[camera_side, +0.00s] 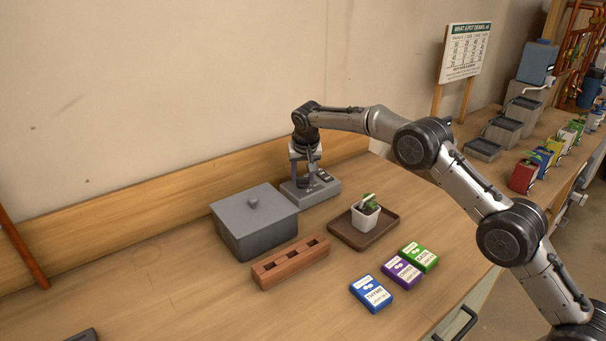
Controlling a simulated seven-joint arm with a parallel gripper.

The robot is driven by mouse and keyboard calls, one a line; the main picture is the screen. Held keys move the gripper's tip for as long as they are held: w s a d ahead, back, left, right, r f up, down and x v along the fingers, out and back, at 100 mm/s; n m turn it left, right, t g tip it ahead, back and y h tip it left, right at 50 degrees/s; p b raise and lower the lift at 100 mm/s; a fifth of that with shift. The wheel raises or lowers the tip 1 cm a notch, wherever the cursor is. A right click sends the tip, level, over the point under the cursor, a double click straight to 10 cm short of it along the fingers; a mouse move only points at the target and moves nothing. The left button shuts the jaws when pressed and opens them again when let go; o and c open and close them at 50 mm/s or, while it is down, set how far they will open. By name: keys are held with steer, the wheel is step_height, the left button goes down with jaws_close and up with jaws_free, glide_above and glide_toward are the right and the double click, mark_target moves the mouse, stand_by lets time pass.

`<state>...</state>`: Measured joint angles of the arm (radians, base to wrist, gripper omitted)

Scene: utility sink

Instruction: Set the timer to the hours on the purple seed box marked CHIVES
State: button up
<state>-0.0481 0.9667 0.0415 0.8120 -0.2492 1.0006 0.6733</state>
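The purple seed box (401,272) lies on the bench between a blue box and a green box. Its white label is too small to read surely, and I cannot make out the hours on it. A grey device (326,190) with a sloped top and small dark parts, which looks like the timer, stands at the back of the bench. My gripper (304,178) points down over the left part of this device. Its fingers are at or just above the top; I cannot tell if they touch. The fingers hide that part of the device, and its setting is not readable.
A grey lidded bin (254,228) stands close left of the device. A brick-red block with holes (290,264), a potted plant (365,212) on a brown tray (384,232), the blue box (371,294) and green box (419,257) stand in front. The left bench is mostly clear.

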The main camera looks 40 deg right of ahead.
steer(key=o, duration=0.5)
steer(key=shift+c, duration=0.2)
steer(key=v, duration=1.4)
